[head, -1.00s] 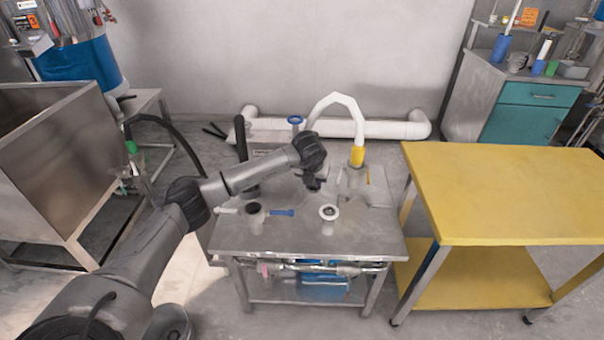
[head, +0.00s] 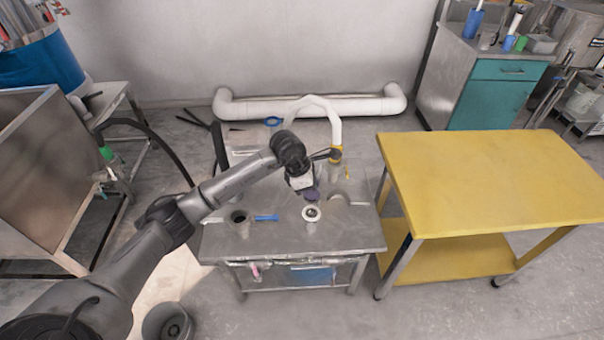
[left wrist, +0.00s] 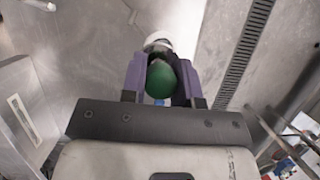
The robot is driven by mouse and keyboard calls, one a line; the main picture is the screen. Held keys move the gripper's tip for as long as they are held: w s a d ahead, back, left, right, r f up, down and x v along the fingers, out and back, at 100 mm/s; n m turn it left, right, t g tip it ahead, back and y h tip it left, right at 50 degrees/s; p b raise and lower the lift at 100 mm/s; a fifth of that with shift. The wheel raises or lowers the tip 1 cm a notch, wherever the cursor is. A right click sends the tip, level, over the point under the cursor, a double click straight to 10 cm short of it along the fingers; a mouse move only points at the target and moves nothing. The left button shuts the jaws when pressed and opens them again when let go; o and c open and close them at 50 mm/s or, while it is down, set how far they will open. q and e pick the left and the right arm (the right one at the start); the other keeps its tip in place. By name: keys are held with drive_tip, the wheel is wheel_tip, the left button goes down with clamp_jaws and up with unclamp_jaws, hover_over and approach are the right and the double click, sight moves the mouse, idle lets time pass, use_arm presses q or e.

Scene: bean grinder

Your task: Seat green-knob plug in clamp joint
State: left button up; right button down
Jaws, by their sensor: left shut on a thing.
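My left gripper (head: 310,193) is above the metal table, just behind and above a short white-rimmed fitting (head: 311,214) with a dark centre, which looks like the clamp joint. In the left wrist view the purple fingers (left wrist: 162,80) are shut on the green-knob plug (left wrist: 160,80); its round green top faces the camera. A white rounded part (left wrist: 157,44) shows just beyond the knob, partly hidden by it. The plug's lower end is hidden, and I cannot tell whether it touches the fitting. The right gripper is in neither view.
On the metal table (head: 345,240), a dark-mouthed cup (head: 240,218) with a blue handle (head: 266,217) stands left of the fitting. A white bent hose (head: 333,125) rises behind my wrist. A yellow table (head: 490,180) stands to the right, its top clear.

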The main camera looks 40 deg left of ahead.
use_arm(q)
drive_tip(key=shift+s+d+r+m+g+h+p, duration=0.2)
drive_tip(key=shift+r+m+p, duration=0.1)
drive_tip(key=shift+m, duration=0.25)
drive_tip(key=shift+s+d+r+m+g+h+p, duration=0.15)
drive_tip(key=shift+r+m, duration=0.15)
drive_tip(key=shift+m, duration=0.25)
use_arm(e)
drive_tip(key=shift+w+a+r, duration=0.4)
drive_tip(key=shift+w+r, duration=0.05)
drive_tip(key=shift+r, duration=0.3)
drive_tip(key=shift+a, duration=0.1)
